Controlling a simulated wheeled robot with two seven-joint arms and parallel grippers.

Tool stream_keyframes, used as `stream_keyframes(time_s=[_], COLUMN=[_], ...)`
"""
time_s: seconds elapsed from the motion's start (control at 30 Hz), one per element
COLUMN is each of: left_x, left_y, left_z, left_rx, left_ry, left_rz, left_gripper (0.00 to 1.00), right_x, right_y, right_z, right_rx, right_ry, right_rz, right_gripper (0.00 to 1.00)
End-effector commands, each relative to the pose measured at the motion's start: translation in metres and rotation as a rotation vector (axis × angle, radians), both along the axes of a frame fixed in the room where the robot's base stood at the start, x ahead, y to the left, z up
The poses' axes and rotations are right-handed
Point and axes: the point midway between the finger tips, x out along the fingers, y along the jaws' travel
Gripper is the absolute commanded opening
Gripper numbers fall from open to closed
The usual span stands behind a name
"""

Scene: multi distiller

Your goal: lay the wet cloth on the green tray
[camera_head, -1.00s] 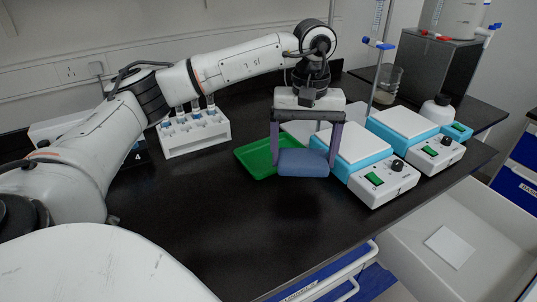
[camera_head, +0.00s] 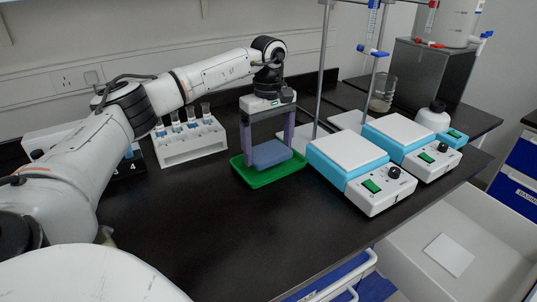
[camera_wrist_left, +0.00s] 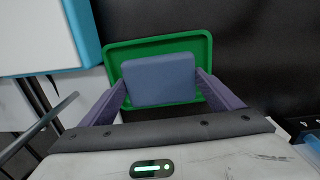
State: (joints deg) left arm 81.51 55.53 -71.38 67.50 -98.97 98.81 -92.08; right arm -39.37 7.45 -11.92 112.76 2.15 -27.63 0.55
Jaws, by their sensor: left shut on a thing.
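The wet cloth is a blue-grey folded block (camera_head: 271,154), held between the two fingers of my left gripper (camera_head: 268,153). In the head view it is over the green tray (camera_head: 262,182), with the tray's rim showing around it. My left gripper points down with a finger on each side of the cloth. I cannot tell whether the cloth touches the tray floor. My right gripper is in neither view.
A white rack (camera_head: 192,146) with several tubes stands left of the tray. Two blue-and-white hotplates (camera_head: 355,165) (camera_head: 410,140) stand to the right, with metal stand rods (camera_head: 321,75) behind. The black bench (camera_head: 190,215) in front of the tray is clear.

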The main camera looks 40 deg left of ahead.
Motion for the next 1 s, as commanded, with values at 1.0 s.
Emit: stream_keyframes(time_s=[1.0], left_x=[0.001], left_y=[-0.001], left_z=[-0.006], left_rx=[-0.001], left_ry=[-0.003], left_rz=[-0.001], left_gripper=[1.00], right_x=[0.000], right_y=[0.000], right_z=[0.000], right_rx=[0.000], right_ry=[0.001], right_rz=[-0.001], right_gripper=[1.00])
